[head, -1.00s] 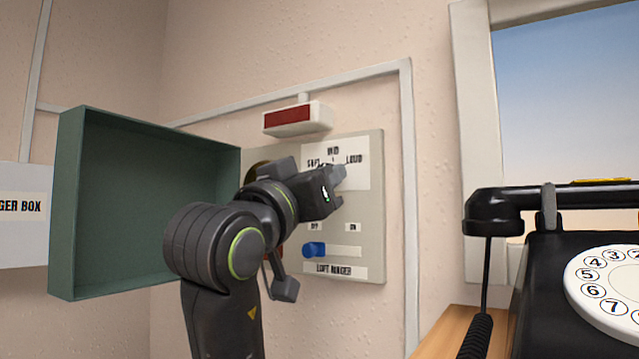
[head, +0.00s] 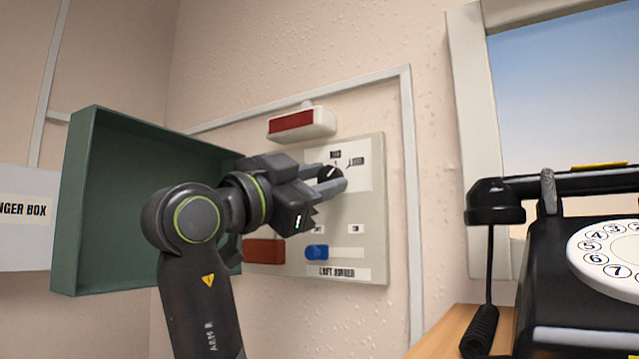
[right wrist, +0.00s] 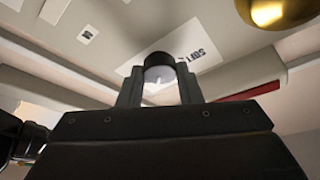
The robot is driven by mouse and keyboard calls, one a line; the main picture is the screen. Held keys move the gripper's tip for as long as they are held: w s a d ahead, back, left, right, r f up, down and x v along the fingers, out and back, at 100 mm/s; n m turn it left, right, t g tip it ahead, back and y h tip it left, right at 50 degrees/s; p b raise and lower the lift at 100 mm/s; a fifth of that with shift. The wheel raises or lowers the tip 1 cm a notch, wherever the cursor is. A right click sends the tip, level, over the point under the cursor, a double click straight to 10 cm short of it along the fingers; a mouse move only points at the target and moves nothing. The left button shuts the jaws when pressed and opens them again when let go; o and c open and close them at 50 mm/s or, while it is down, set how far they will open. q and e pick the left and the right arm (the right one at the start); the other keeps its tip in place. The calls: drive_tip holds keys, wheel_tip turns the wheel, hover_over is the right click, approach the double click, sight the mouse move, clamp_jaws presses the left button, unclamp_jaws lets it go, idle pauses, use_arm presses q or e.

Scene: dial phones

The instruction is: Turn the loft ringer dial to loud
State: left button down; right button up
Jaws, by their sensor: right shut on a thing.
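The loft ringer dial (head: 326,173) is a dark round knob on the upper part of a grey wall panel (head: 376,230). MID and LOUD labels show above and to the right of it. My right gripper (head: 332,179) is shut on the dial, one finger on each side. In the right wrist view the dial (right wrist: 160,60) sits between the fingertips, with a pale face and a short white mark. I cannot tell exactly which label the mark points at. My left gripper is not in view.
A blue slider (head: 316,252) sits below the dial, above the LOFT RINGER label. A red lamp (head: 292,121) is above the panel. An open green box cover (head: 85,200) stands left of my arm. A black telephone (head: 550,270) is at the right.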

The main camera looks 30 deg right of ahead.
drive_tip(key=shift+m, duration=0.5)
drive_tip(key=o, duration=1)
drive_tip(key=shift+a, duration=0.1)
drive_tip(key=shift+a+f+b, duration=0.2)
drive_tip(key=shift+a+b, duration=0.1)
drive_tip(key=b+v, duration=0.3)
drive_tip(key=v, duration=0.5)
drive_tip(key=b+v, duration=0.3)
drive_tip(key=v, duration=0.5)
drive_tip(key=shift+a+r, duration=0.1)
drive_tip(key=shift+a, duration=0.3)
